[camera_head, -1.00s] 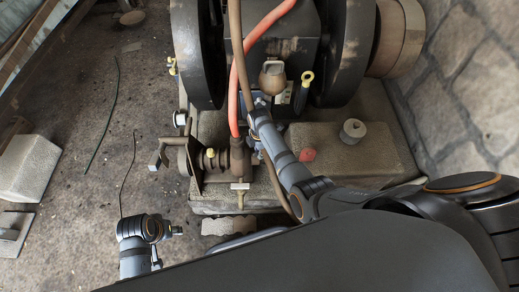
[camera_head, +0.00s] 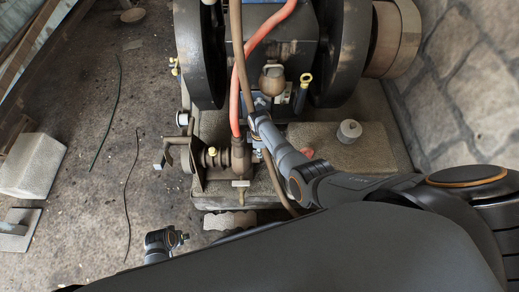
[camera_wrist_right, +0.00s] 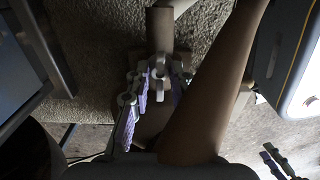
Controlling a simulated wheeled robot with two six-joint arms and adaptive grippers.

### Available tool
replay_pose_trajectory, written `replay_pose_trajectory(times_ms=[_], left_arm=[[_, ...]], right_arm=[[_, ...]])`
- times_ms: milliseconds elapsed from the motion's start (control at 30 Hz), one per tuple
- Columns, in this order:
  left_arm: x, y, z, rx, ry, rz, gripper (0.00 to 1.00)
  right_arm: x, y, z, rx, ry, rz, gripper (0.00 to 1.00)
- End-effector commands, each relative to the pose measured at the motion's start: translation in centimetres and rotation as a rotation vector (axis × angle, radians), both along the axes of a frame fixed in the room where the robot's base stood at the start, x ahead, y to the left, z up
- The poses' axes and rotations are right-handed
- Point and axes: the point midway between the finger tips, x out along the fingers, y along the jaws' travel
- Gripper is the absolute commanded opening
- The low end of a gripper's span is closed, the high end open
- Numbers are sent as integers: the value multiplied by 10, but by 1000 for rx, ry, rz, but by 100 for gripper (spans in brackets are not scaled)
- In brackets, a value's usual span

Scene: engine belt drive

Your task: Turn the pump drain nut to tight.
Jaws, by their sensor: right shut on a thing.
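The pump drain nut (camera_wrist_right: 160,70) is a small grey lobed part in the right wrist view, on the end of a brownish pipe. My right gripper (camera_wrist_right: 150,92) is shut on it, with purple-padded fingers at its sides. In the head view my right arm reaches in from the right to the pump (camera_head: 218,158). There the nut and right fingertips are not clearly visible, among the hoses and arm. Part of my left arm shows at the bottom of the head view; its fingers cannot be made out.
A red hose (camera_head: 238,95) and a brown hose (camera_head: 237,45) run down close to my right arm. Large dark flywheels (camera_head: 342,60) stand behind. A pale block (camera_head: 32,165) lies on the floor at left. The floor between block and pump is mostly clear.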

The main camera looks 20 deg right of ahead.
Motion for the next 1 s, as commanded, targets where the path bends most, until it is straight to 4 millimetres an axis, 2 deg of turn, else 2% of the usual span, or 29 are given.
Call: replay_pose_trajectory(times_ms=[300,333,500,833,1000], left_arm=[[0,0,-1,0,0,0,40],[0,0,-1,0,0,0,40],[0,0,0,0,0,0,40],[1,0,1,0,-1,0,40],[1,0,0,0,-1,0,40]], right_arm=[[-1,0,-1,-1,1,-2,0],[-1,0,-1,-1,1,-2,24],[0,0,-1,0,1,-2,45],[0,0,3,1,-1,-1,45],[1,1,23,1,-2,-2,45]])
